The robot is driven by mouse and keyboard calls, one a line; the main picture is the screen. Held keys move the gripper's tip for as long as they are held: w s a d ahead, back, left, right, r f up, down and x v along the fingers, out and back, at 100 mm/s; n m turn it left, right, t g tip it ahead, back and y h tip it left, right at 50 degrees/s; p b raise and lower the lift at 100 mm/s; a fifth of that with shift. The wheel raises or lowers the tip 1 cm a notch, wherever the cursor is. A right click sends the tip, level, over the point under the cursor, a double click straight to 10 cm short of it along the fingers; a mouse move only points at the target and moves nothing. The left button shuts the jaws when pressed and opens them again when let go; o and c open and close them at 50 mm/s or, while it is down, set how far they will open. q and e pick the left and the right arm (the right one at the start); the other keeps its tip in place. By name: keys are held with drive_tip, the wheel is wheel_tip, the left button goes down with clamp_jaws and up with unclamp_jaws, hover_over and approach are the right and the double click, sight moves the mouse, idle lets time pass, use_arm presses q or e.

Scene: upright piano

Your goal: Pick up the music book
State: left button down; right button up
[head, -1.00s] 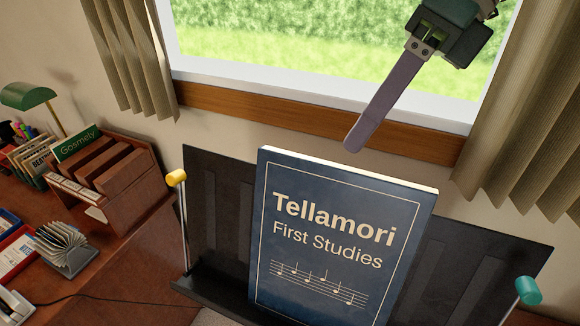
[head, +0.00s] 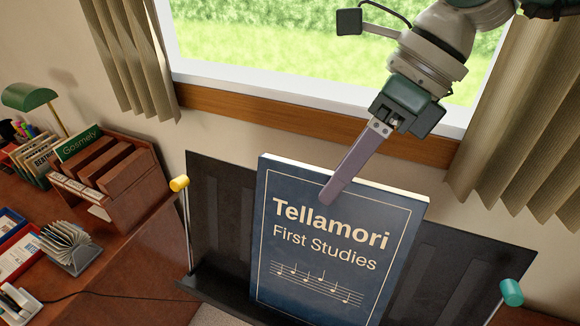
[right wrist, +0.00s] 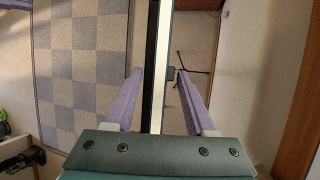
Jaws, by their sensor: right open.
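The music book (head: 320,240), blue with the title "Tellamori First Studies", stands leaning on the black music desk (head: 218,200) in the head view. My right gripper (head: 334,188) comes down from above onto the book's top edge. One purple finger shows in front of the cover; the other is hidden. In the right wrist view, the open fingers of my right gripper (right wrist: 157,74) lie on either side of the book's pale top edge (right wrist: 158,80), with visible gaps. My left gripper is not in view.
A yellow-tipped holder (head: 179,184) and a teal-tipped holder (head: 511,292) stand at the desk's sides. A window with a wooden sill (head: 230,108) is behind. A wooden organizer (head: 125,180) and a green lamp (head: 30,97) stand at left.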

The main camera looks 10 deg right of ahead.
drive_tip(key=shift+f, duration=0.15)
drive_tip(key=c, duration=0.8)
clamp_jaws()
drive_tip(key=shift+d, duration=0.1)
idle(0.6)
